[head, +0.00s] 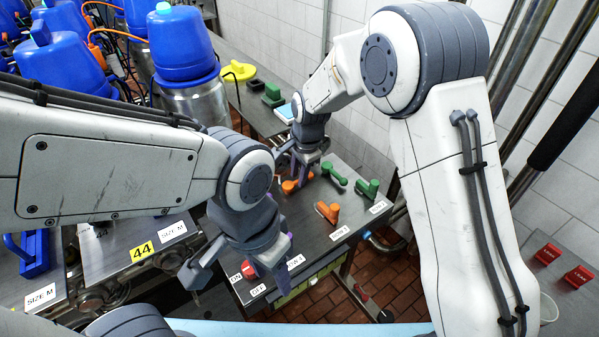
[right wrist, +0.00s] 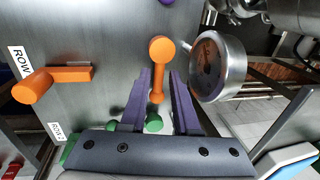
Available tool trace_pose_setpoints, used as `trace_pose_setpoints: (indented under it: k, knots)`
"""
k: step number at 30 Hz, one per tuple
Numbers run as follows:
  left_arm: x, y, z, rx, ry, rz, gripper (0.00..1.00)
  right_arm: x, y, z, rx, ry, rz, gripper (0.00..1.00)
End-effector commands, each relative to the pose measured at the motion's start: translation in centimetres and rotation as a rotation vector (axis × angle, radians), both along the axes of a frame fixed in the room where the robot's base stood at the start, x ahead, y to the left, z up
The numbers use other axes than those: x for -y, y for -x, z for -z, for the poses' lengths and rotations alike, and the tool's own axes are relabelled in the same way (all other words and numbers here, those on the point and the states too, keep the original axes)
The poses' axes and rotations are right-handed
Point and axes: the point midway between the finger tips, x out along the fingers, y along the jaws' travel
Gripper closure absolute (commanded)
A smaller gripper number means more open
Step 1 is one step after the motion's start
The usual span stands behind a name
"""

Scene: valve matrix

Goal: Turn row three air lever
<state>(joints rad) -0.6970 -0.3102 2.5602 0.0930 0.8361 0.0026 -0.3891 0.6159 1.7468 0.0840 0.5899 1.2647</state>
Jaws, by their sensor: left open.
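An orange lever (head: 292,186) stands on the grey valve panel (head: 308,225). In the right wrist view its round hub and handle (right wrist: 158,70) show between the fingers of my right gripper (right wrist: 161,82). The fingers are apart, one on each side of the handle, with visible gaps. In the head view my right gripper (head: 304,166) is at this lever. A second orange lever (head: 327,211) is in the same row, and also shows in the wrist view (right wrist: 55,80). My left gripper (head: 236,276) is open over the panel's near-left corner, by a red knob (head: 250,268). Row labels are hard to read.
Green levers (head: 335,174) and (head: 368,189) form another row on the panel. A round gauge (right wrist: 215,67) stands close beside my right finger. Blue-topped tanks (head: 184,45) stand at the back left. Red "LEAK" blocks (head: 577,276) lie on a bench at right.

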Motion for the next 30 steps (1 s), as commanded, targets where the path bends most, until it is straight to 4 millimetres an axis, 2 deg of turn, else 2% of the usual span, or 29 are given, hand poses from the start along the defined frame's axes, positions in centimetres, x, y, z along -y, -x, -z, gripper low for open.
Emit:
trace_pose_setpoints:
  k: [4,11,12,14,30]
  knots:
    - [0.01,0.0,-0.23,0.0,0.0,0.0,0.5,-0.01,-0.08,0.74,-0.001,0.001,0.0,0.7]
    - [0.0,-0.01,-0.19,0.0,0.0,0.0,0.5,0.07,-0.12,0.83,0.001,0.0,0.001,0.7]
    - [0.0,-0.01,-0.19,0.0,0.0,0.0,0.5,0.09,-0.11,0.82,0.0,0.001,0.001,0.78]
    - [0.01,0.0,-0.19,0.0,0.0,0.0,0.5,0.1,-0.11,0.81,0.0,0.0,0.002,1.0]
    - [0.01,0.0,-0.2,0.0,0.0,0.0,0.5,0.18,-0.11,0.77,0.0,0.0,0.002,1.0]
